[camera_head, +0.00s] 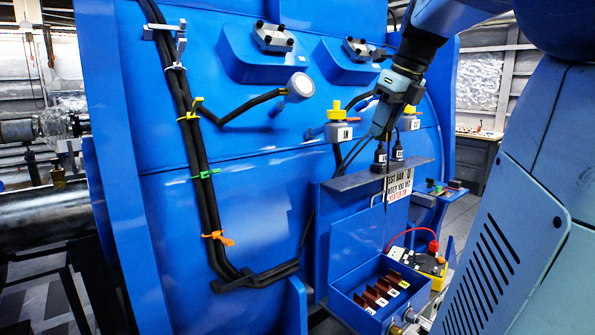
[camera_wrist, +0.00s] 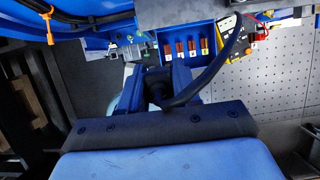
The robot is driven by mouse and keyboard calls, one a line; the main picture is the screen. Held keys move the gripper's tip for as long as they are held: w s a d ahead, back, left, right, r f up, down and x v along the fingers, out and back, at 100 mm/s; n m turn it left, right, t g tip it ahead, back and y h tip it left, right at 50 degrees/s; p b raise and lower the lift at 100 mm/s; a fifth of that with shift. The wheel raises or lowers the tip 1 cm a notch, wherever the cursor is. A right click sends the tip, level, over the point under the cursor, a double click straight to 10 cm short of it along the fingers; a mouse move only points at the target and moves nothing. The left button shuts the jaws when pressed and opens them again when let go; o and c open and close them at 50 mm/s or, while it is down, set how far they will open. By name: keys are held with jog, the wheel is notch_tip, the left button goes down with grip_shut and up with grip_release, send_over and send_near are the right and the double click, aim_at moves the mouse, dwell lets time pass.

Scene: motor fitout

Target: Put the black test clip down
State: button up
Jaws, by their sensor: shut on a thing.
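My gripper (camera_head: 380,128) points down in front of the blue motor housing, above the ledge with the printed sign. In the wrist view its two fingers (camera_wrist: 157,88) are closed around the black test clip (camera_wrist: 156,80), mostly hidden between them. The clip's black lead (camera_wrist: 205,82) loops right and up toward the yellow meter (camera_wrist: 245,38). In the head view a thin dark lead hangs below the gripper; the clip itself is hard to make out there. The yellow meter (camera_head: 428,267) stands at the lower right, with a red lead (camera_head: 435,243) arching over it.
Two black labelled plugs (camera_head: 381,156) stand on the ledge (camera_head: 350,180) under my gripper. A blue box (camera_head: 345,305) with several brown labelled pieces (camera_head: 383,290) sits below. Yellow-capped terminals (camera_head: 338,126) flank the gripper. Bundled black cables (camera_head: 200,160) run down the left.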

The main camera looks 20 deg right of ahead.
jog(key=w+f, duration=0.2)
jog(key=w, duration=0.1)
jog(key=w+f, duration=0.3)
jog(key=w, duration=0.1)
jog(key=w+f, duration=0.2)
jog(key=w, duration=0.2)
jog(key=shift+w+d+f, duration=0.1)
jog(key=shift+d+f, duration=0.15)
jog(key=shift+f, duration=0.1)
jog(key=shift+w+f, duration=0.45)
jog(key=shift+f, duration=0.1)
jog(key=shift+w+f, duration=0.15)
jog(key=shift+f, duration=0.8)
jog(key=shift+w+f, duration=0.15)
jog(key=shift+f, duration=0.75)
jog(key=shift+f, duration=0.1)
jog(key=o, duration=1.1)
jog(key=shift+c, duration=0.2)
jog(key=v, duration=1.2)
